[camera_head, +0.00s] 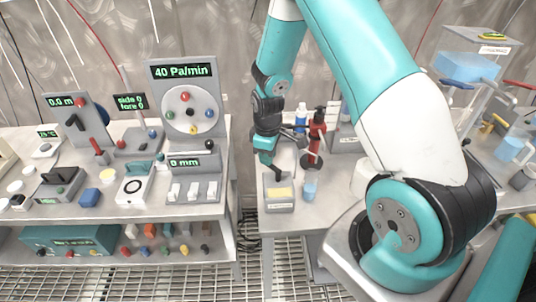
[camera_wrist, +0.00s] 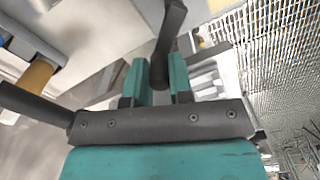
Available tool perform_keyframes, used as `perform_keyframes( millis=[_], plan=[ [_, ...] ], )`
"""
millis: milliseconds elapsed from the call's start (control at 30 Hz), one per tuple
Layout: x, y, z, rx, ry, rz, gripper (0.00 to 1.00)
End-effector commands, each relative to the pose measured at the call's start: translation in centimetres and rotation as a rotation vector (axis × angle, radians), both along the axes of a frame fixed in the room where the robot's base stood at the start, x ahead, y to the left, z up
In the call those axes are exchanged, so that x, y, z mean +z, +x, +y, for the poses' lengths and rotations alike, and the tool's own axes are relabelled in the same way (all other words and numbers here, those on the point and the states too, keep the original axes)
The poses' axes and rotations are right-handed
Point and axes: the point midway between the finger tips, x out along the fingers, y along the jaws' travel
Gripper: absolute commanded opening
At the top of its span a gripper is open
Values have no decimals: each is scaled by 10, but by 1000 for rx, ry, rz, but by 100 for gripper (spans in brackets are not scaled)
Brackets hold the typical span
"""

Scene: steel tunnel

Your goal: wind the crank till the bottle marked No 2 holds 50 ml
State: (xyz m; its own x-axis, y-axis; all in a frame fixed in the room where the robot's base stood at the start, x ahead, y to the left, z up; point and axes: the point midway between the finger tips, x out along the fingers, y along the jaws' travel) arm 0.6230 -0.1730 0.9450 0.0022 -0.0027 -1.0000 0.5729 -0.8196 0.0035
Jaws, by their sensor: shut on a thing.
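A dark crank arm (camera_wrist: 172,22) runs from the handle to the top edge. In the head view the crank is too small to make out behind my gripper. A small blue vessel (camera_head: 309,190) stands right of the stand. I cannot read a No 2 mark or any liquid level.
A dial panel (camera_head: 186,112) reading "40 Pa/min" and white switches (camera_head: 193,190) are on the left bench. A gap separates the benches. An amber cylinder (camera_wrist: 38,74) shows in the wrist view.

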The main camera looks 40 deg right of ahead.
Motion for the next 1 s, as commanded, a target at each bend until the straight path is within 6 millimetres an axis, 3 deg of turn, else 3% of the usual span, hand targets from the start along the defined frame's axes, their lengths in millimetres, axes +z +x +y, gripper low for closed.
perform_keyframes(
  millis=[367,1000],
  plan=[
    [0,1,-8,-177,-1,0,0],
    [0,-9,-32,-777,-1,2,0]
  ],
)
